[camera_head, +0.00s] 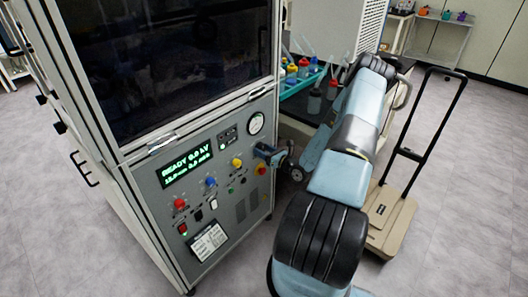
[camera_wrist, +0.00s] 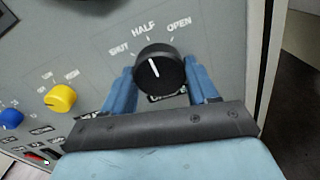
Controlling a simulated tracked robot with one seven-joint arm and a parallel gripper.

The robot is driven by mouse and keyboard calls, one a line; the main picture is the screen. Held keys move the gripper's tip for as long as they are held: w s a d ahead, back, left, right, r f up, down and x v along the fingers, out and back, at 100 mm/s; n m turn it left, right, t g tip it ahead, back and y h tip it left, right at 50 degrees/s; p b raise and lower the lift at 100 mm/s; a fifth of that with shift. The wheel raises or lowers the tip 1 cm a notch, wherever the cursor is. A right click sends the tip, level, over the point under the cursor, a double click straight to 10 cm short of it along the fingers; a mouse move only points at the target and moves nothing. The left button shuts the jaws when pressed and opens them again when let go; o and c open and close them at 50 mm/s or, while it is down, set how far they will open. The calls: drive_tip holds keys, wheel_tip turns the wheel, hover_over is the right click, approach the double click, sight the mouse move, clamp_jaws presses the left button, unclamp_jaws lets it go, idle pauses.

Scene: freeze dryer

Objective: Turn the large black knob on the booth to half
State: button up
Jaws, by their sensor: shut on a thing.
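The large black knob (camera_wrist: 158,68) is in the middle of the wrist view, on the booth's grey panel. Its white pointer line points up and slightly left, roughly at the HALF label (camera_wrist: 143,31). SHUT (camera_wrist: 118,48) is printed to the left and OPEN (camera_wrist: 179,24) to the right. My gripper (camera_wrist: 159,77) is shut on the knob, with one blue finger on each side. In the head view my gripper (camera_head: 270,154) is at the right edge of the booth panel (camera_head: 232,200), below the round gauge, and hides the knob.
A yellow knob (camera_wrist: 61,98) and a blue knob (camera_wrist: 11,119) sit left of the black one. A red button (camera_head: 261,170) is just below my gripper. A bench with bottles in a teal tray (camera_head: 300,84) and a beige cart (camera_head: 390,222) stand to the right.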

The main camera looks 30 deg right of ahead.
drive_tip(key=shift+d+f, duration=0.1)
drive_tip(key=shift+d, duration=0.05)
drive_tip(key=o, duration=1.1)
drive_tip(key=shift+c, duration=0.2)
drive_tip(key=v, duration=1.3)
drive_tip(key=shift+s, duration=0.4)
drive_tip(key=s+a+r+n+g+y, duration=0.1)
drive_tip(key=a+r+n+g+y, duration=0.2)
drive_tip(key=a+r+n+g, duration=0.8)
drive_tip(key=a+r+n+g+y, duration=0.3)
drive_tip(key=a+r+n, duration=0.5)
drive_tip(key=r, duration=0.8)
drive_tip(key=s+a+r+n+t+h, duration=0.1)
drive_tip(key=s+a+r+n+h, duration=0.2)
drive_tip(key=s+r+n+h, duration=0.3)
drive_tip(key=s+a+r+n+t+h, duration=0.1)
drive_tip(key=s+a+r+n+h, duration=0.2)
drive_tip(key=s+r, duration=1.1)
wheel_tip(320, 180, up, 2)
drive_tip(key=n+h, duration=0.3)
drive_tip(key=n, duration=0.3)
drive_tip(key=shift+s+a+t, duration=0.25)
drive_tip(key=shift+t, duration=0.05)
